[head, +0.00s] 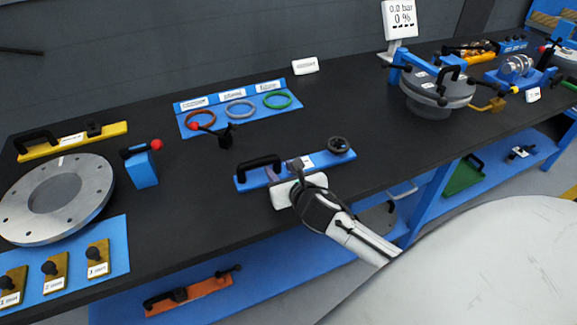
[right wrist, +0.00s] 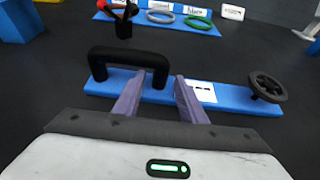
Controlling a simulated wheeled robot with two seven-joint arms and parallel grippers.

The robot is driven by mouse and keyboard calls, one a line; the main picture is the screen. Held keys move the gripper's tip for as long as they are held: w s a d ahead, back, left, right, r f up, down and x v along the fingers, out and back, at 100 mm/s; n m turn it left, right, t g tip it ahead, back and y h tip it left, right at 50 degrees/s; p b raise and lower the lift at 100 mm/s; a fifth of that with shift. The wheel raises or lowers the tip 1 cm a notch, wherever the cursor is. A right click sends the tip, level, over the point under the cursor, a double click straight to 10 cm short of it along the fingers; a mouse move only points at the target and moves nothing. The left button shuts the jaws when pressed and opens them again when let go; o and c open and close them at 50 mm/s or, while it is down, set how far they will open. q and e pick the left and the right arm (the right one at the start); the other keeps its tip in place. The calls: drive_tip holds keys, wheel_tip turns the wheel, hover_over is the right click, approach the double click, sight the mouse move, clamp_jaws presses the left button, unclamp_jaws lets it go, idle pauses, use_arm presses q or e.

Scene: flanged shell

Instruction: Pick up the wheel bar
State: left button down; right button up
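The wheel bar (head: 325,159) is a blue bar lying on the black bench top, with a black arch handle at its left end and a black handwheel at its right end. It also shows in the right wrist view (right wrist: 232,98), with a white label between handle and wheel. My right gripper (head: 285,171) is at the near side of the bar, around its middle. In the right wrist view its two purple fingers (right wrist: 156,90) stand apart, overlapping the bar just right of the handle's middle. Whether they touch the bar cannot be told. My left gripper is not in view.
A small black lever with a red knob (head: 224,137) stands behind the bar. A blue tray with coloured rings (head: 240,107) lies farther back. A blue block (head: 142,168) and a grey flange (head: 90,205) are to the left. Bench room right of the bar is clear.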

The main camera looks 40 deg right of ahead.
drive_tip(key=shift+w, duration=0.2)
clamp_jaws()
idle(1.2)
drive_tip(key=shift+r, duration=0.15)
